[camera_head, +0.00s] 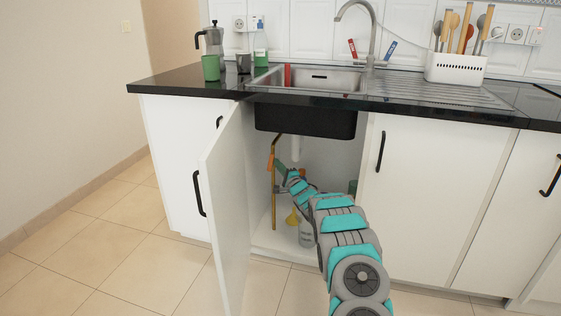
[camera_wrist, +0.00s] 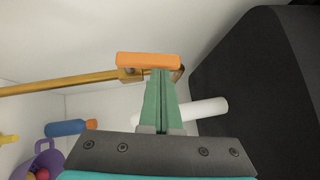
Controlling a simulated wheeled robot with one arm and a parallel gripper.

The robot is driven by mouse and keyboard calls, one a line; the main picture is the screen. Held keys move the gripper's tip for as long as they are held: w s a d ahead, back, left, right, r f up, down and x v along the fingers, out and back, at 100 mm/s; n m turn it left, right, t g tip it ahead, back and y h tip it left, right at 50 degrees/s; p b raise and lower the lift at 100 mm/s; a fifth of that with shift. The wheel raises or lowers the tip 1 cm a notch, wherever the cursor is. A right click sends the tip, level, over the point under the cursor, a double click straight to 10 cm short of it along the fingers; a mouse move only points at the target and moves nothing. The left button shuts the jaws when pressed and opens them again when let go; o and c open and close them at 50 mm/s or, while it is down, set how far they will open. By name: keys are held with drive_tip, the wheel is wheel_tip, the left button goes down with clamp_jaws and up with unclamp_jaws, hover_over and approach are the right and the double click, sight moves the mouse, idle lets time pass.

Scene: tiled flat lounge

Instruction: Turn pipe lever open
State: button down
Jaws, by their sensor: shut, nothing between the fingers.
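The brass pipe (camera_head: 274,200) stands upright inside the open sink cabinet and bends at its top. It runs across the wrist view from the left (camera_wrist: 60,84). The orange lever (camera_head: 270,160) is near the top of the pipe; in the wrist view the lever (camera_wrist: 148,60) lies roughly in line with the pipe. My gripper (camera_head: 281,166) reaches into the cabinet just right of the lever. Its green fingers are shut and empty. In the wrist view the fingertips (camera_wrist: 161,72) overlap the lever's lower edge; I cannot tell whether they touch it. They hide part of the valve.
The cabinet door (camera_head: 228,205) stands open to the left of my arm. The black sink basin (camera_head: 305,121) hangs above my gripper, with a white drain pipe (camera_wrist: 200,110) close by. A purple basket (camera_wrist: 45,158) and a blue bottle (camera_wrist: 68,127) are inside the cabinet.

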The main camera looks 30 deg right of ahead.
drive_tip(key=shift+w+a+r+n+g+p, duration=0.2)
drive_tip(key=shift+r+n+g+p, duration=0.25)
drive_tip(key=shift+p, duration=0.4)
drive_tip(key=shift+f, duration=0.15)
